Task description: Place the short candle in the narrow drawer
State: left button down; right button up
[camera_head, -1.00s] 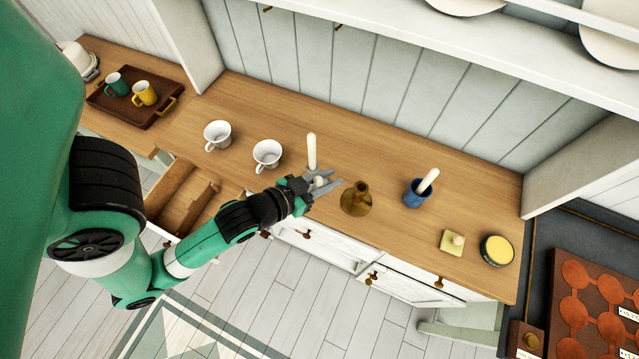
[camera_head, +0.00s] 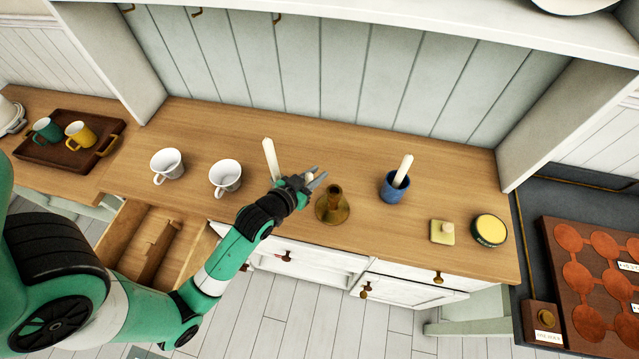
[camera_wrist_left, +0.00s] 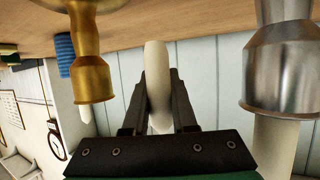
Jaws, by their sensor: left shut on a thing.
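My left gripper (camera_head: 314,180) is shut on a short white candle (camera_wrist_left: 156,75), which shows clearly between the fingers in the left wrist view. In the head view the gripper hides most of this candle, over the counter beside the brass holder (camera_head: 333,207). A taller white candle (camera_head: 270,159) stands just left of the gripper; its silver holder (camera_wrist_left: 285,65) shows in the wrist view. A drawer (camera_head: 118,240) at the lower left is pulled open, with a brown piece (camera_head: 160,250) inside. I cannot tell its width against other drawers. My right gripper is not in view.
Two white cups (camera_head: 167,164) (camera_head: 225,178) stand on the counter (camera_head: 300,125) left of the gripper. A blue cup (camera_head: 394,189) with a white candle, a small yellow block (camera_head: 441,232) and a round yellow tin (camera_head: 489,231) stand at right. A tray (camera_head: 45,152) holds mugs.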

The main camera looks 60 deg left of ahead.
pick_arm(q)
jog(key=shift+w+a+f, duration=0.25)
jog(key=shift+w+f, duration=0.15)
jog(key=shift+f, duration=0.2)
jog(key=shift+w+a+f, duration=0.25)
jog(key=shift+w+f, duration=0.15)
jog(key=shift+f, duration=0.15)
jog(key=shift+w+f+b, duration=0.1)
jog(key=shift+f+b, duration=0.15)
jog(key=shift+b, duration=0.15)
notch_tip(320, 180, down, 3)
jog(key=shift+w+a+f+b, duration=0.1)
jog(key=shift+f+b, duration=0.1)
jog(key=shift+b, duration=0.6)
jog(key=shift+r, duration=0.15)
jog(key=c, duration=1.2)
grip_release()
jog(key=shift+f, duration=0.2)
jog(key=o, duration=0.5)
